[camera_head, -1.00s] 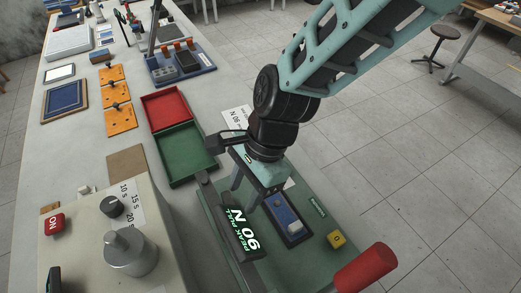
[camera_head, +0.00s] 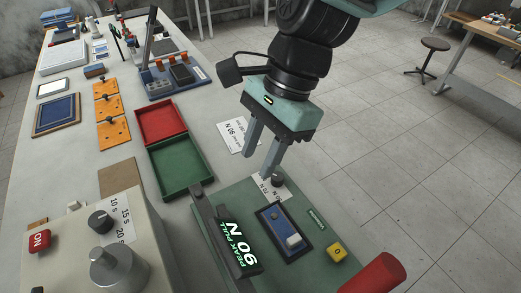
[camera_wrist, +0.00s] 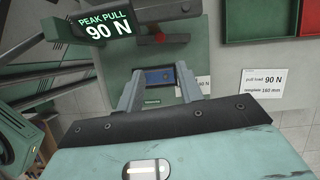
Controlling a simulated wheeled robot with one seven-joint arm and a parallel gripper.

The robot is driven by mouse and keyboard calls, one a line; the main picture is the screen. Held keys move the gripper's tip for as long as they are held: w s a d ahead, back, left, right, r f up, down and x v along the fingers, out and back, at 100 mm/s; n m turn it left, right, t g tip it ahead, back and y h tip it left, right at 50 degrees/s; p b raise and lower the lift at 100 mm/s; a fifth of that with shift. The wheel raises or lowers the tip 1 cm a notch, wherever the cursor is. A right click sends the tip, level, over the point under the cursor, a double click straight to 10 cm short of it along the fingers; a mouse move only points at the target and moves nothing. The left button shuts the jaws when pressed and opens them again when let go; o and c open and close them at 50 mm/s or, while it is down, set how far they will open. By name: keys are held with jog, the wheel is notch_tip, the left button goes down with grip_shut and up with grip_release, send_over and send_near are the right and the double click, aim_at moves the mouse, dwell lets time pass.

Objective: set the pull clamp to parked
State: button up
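The green pull tester (camera_head: 305,192) stands at the front of the bench, with a lit display (camera_head: 236,245) reading "PEAK PULL 90 N". A blue plate (camera_head: 276,225) with a white block (camera_head: 293,240) lies on it. A small dark knob (camera_head: 277,179) stands behind the plate. I cannot tell which part is the pull clamp. A red handle (camera_head: 374,275) is at the front right. My gripper (camera_head: 258,164) is open and empty, above the tester's back edge. In the wrist view, the blue plate (camera_wrist: 160,77) appears between and beyond the fingers (camera_wrist: 160,70).
A yellow button (camera_head: 337,252) sits on the tester. Red (camera_head: 162,121) and green (camera_head: 182,167) trays lie to its left. A "90 N" card (camera_head: 235,136) lies behind the tester.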

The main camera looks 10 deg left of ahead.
jog(key=shift+g+y, duration=0.3)
jog(key=shift+g, duration=0.1)
jog(key=f, duration=0.1)
jog(key=d+f+b, duration=0.2)
jog(key=f, duration=0.1)
jog(key=shift+w+d+f, duration=0.1)
jog(key=shift+w+d, duration=0.05)
jog(key=shift+w, duration=0.25)
grip_shut()
jog(key=w+d+f+m+g+y+b, duration=0.1)
jog(key=w+d+f+m+y+b, duration=0.15)
jog(key=d+f+b, duration=0.5)
jog(key=shift+n+y, duration=0.25)
jog(key=shift+y, duration=0.1)
jog(key=p+x, duration=0.1)
jog(key=x, duration=0.3)
jog(key=p+x, duration=0.1)
jog(key=x, duration=0.3)
jog(key=a+r+p+x, duration=0.1)
jog(key=x, duration=0.3)
jog(key=shift+s+f, duration=0.1)
jog(key=shift+s+a+p, duration=0.55)
jog(key=shift+s+a, duration=0.2)
jog(key=shift+a, duration=0.25)
jog(key=shift+s+a, duration=0.35)
jog(key=shift+a, duration=0.1)
